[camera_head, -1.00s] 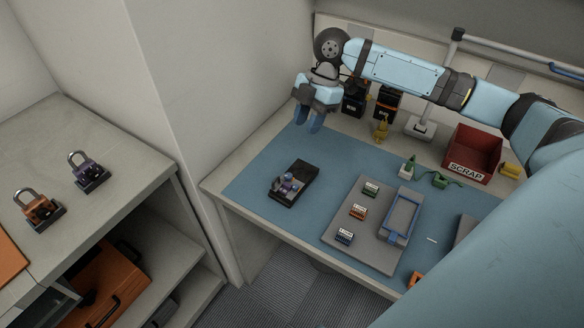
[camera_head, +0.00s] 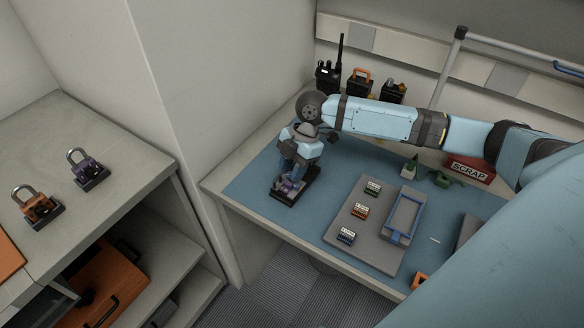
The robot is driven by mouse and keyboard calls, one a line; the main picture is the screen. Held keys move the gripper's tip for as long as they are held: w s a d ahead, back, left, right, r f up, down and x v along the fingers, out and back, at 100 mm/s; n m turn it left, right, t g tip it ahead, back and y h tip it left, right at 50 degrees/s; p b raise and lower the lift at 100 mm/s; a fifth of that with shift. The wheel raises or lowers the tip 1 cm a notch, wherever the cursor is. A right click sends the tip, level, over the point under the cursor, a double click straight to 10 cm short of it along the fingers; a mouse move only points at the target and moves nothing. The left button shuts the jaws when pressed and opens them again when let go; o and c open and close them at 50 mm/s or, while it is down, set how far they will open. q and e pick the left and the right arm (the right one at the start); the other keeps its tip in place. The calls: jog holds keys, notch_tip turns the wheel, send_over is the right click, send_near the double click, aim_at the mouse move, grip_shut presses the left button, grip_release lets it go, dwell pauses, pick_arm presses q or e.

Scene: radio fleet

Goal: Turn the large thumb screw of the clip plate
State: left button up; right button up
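A black plate (camera_head: 302,194), seemingly the clip plate, lies on the left part of the blue mat. A small purple-blue part, perhaps the thumb screw (camera_head: 290,186), sits on its near left end. My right gripper (camera_head: 288,178) points down right over this part, with its fingertips at or just above it. The gripper and wrist hide much of the plate. I cannot tell whether the fingers touch or grip the part. My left gripper is not in view.
A grey tray (camera_head: 349,246) with several small labelled blocks and a blue-grey frame lies to the right. Radios (camera_head: 327,76) stand at the back. A red SCRAP bin (camera_head: 470,170) is partly behind my arm. Padlocks (camera_head: 88,168) stand on the left shelf.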

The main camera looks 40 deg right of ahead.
grip_shut()
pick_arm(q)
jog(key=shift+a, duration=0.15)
